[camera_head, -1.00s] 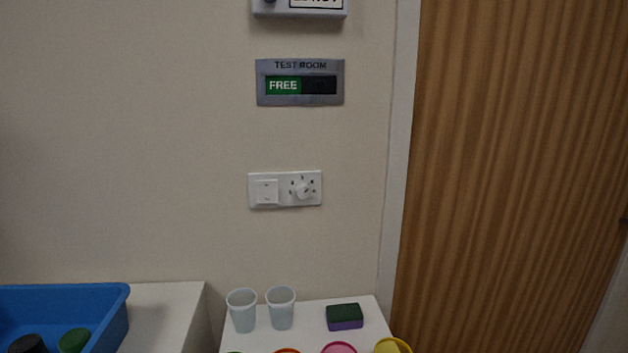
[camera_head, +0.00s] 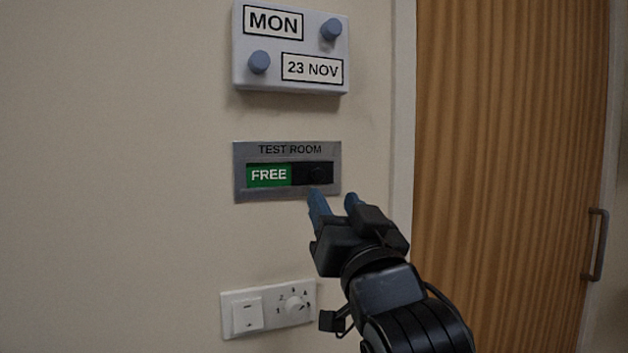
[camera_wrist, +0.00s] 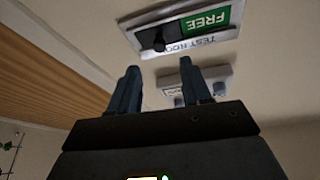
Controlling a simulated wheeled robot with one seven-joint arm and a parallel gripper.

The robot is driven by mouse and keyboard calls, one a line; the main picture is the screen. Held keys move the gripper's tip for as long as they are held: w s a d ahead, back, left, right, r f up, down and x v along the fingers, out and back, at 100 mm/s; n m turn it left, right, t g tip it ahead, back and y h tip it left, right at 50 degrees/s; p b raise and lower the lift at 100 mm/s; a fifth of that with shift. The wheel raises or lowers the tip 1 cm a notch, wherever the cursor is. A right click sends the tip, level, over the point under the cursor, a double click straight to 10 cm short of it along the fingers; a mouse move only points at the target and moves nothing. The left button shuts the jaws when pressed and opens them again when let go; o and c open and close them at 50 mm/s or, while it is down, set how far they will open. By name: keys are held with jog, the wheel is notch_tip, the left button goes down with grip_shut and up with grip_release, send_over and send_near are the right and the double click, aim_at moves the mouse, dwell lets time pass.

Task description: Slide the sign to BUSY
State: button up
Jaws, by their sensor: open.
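The TEST ROOM sign (camera_head: 237,172) is a grey plate on the wall. Its window shows green FREE (camera_head: 268,175) on the left and a black slider (camera_head: 313,174) with a dark knob covering the right part. My gripper (camera_head: 334,196) is just below and right of the slider, with blue-grey fingers apart and nothing between them. In the wrist view the sign (camera_wrist: 222,38) appears upside down at the top, with the black knob (camera_wrist: 158,41) sticking out beyond the open fingers (camera_wrist: 156,78). The gap between fingertips and knob is hard to judge.
A calendar box (camera_head: 290,45) with two round knobs hangs above the sign. A switch plate (camera_head: 268,309) with a rocker and a dial is below, close to my wrist. A wooden door (camera_head: 505,150) with a handle stands at right. The wall left of the sign is bare.

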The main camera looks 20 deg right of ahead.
aim_at(320, 176)
jog(key=p+x, duration=0.2)
jog(key=x, duration=0.5)
jog(key=shift+w+r, duration=0.1)
jog(key=shift+w, duration=0.1)
jog(key=shift+c, duration=0.2)
grip_shut()
